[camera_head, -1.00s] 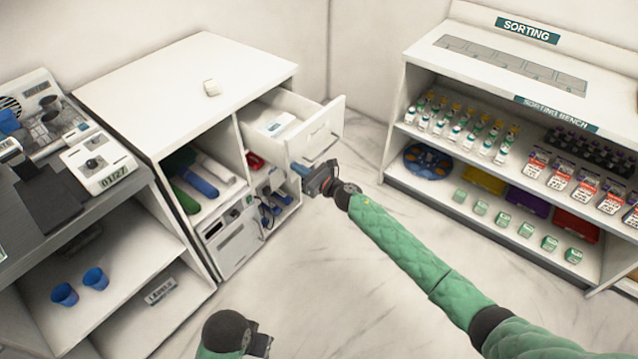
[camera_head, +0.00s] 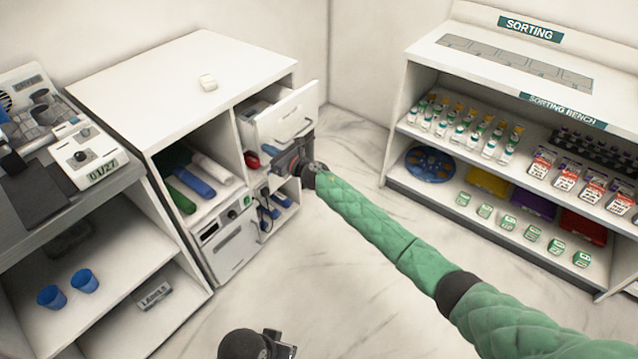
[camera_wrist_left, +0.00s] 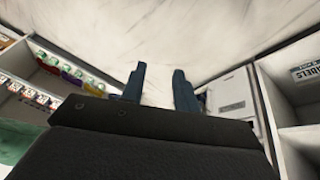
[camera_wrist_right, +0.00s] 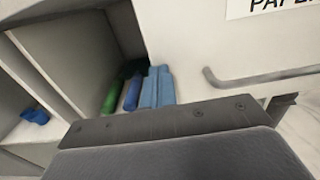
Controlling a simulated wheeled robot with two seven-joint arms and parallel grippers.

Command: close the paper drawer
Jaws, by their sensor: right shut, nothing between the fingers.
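The paper drawer (camera_head: 296,108) is at the upper right of the white cabinet and stands partly open. Its front with the bar handle sticks out past the cabinet face. In the right wrist view, the drawer front (camera_wrist_right: 205,35) carries a partly visible "PAPER" label, with the handle (camera_wrist_right: 250,76) at right. My right gripper (camera_head: 270,171) is shut and empty, at the lower left part of the drawer front; whether it touches is unclear. Its blue fingers (camera_wrist_right: 158,88) are side by side. My left gripper (camera_wrist_left: 158,85) is open and empty, low at the bottom of the head view.
The white cabinet (camera_head: 185,75) has a small white block on top and rolls in its left compartment. A desk with devices (camera_head: 75,165) stands at left. The sorting bench (camera_head: 500,70) stands at right with bottles and boxes. The floor between is clear.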

